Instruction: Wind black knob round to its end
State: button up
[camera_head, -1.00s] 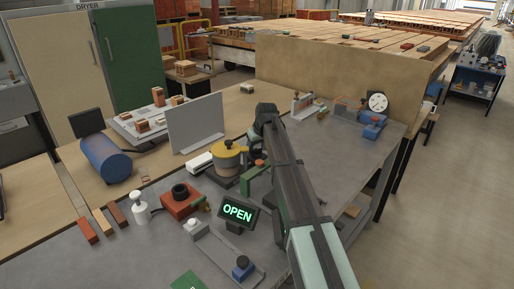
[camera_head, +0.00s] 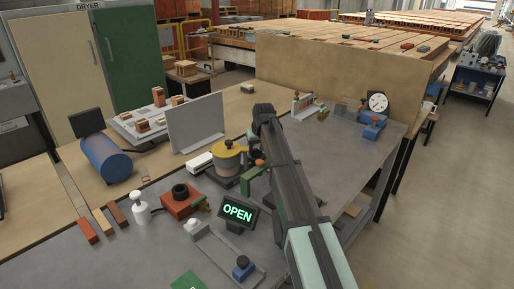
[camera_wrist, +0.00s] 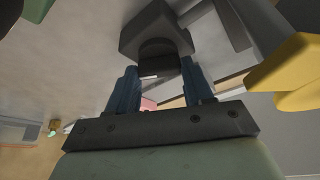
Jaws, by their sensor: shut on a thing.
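In the wrist view, a black knob (camera_wrist: 158,51) sits on a dark grey block-shaped body (camera_wrist: 155,25). The blue fingers of my gripper (camera_wrist: 159,70) stand on either side of the knob, shut on it. In the head view, my own arm covers the knob and most of my gripper, just right of the yellow-topped pot (camera_head: 229,150). How far the knob has turned cannot be told.
The yellow pot's rim also shows close at the right of the wrist view (camera_wrist: 290,72). A green block (camera_head: 251,180), a sign reading OPEN (camera_head: 237,212) and a red block (camera_head: 180,204) stand nearby. Free bench lies right of my arm.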

jog(key=o, duration=1)
jog(key=shift+o, duration=0.2)
jog(key=shift+r, duration=0.1)
jog(key=v, duration=1.3)
jog(key=shift+s+r, duration=0.2)
